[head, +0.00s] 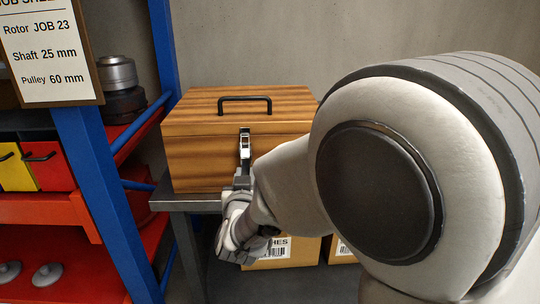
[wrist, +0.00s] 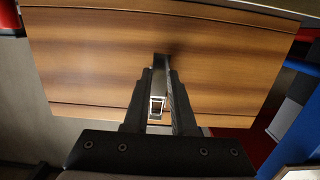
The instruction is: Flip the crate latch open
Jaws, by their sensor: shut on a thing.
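A wooden crate (head: 195,160) with a black lid handle (head: 245,101) stands on a grey table, its lid down. A metal latch (head: 245,144) stands upright on its front face, crossing the lid seam. My gripper (head: 243,176) is at the latch's lower end, in front of the crate, shut on the latch. In the wrist view, the two dark fingers (wrist: 160,82) close around the latch, and its bright metal loop (wrist: 157,106) shows between them. The exact contact is partly hidden by the fingers. The crate front (wrist: 90,60) fills much of that view.
A blue-posted shelf (head: 95,165) with red shelves, bins and metal parts stands close on the left. A job sheet (head: 45,55) hangs there. Cardboard boxes (head: 285,255) sit under the grey table (head: 180,202). My arm covers the right side.

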